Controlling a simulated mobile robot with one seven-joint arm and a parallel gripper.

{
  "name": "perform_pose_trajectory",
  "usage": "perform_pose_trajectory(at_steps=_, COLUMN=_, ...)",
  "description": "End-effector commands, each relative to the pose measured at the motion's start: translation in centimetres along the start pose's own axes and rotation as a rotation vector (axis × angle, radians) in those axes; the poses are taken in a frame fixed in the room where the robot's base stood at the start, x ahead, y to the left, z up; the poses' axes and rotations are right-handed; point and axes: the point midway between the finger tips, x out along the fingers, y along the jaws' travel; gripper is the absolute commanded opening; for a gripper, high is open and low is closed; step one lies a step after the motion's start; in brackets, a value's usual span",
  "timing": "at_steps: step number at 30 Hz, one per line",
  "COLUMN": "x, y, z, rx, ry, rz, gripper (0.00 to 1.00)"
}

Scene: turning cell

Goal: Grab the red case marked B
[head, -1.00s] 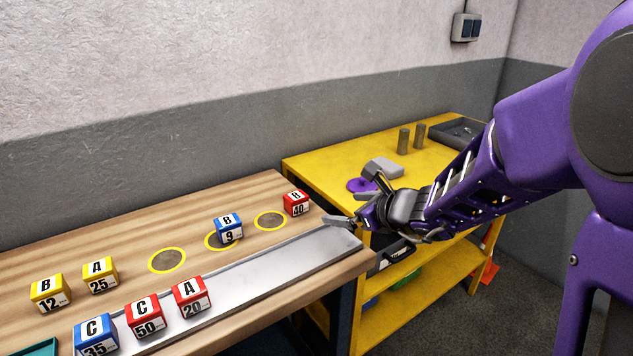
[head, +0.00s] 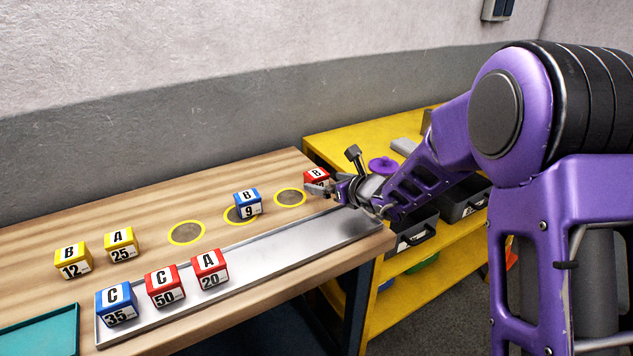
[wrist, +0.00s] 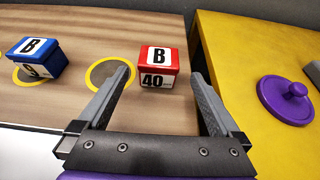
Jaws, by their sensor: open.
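The red case marked B (head: 316,178) stands upright at the far right end of the wooden bench, partly hidden by my gripper in the head view. In the wrist view the red case (wrist: 158,68) shows its B top and a 40 on its front. My gripper (head: 336,188) is open and empty. In the wrist view its fingers (wrist: 163,82) point toward the case, which lies between them and slightly ahead. I see no finger touching it.
A blue B case (head: 248,205) stands on a yellow-ringed circle to the left. A metal tray (head: 270,268) runs along the bench front with red and blue cases at its left end. Yellow cases (head: 73,262) stand farther left. A yellow table (head: 345,144) with a purple lidded thing (wrist: 287,100) adjoins at right.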

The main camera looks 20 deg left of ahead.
Motion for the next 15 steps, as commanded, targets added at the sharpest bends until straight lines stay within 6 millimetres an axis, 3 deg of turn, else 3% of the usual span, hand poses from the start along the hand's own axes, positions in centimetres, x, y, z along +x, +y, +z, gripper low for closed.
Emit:
perform_pose_trajectory(at_steps=9, x=4.2, y=0.3, z=0.1, rx=-0.001, ry=0.001, rz=0.001, gripper=1.0)
perform_pose_trajectory(at_steps=15, x=5.2, y=0.3, z=0.2, rx=0.0, ry=0.0, rz=0.0, gripper=1.0)
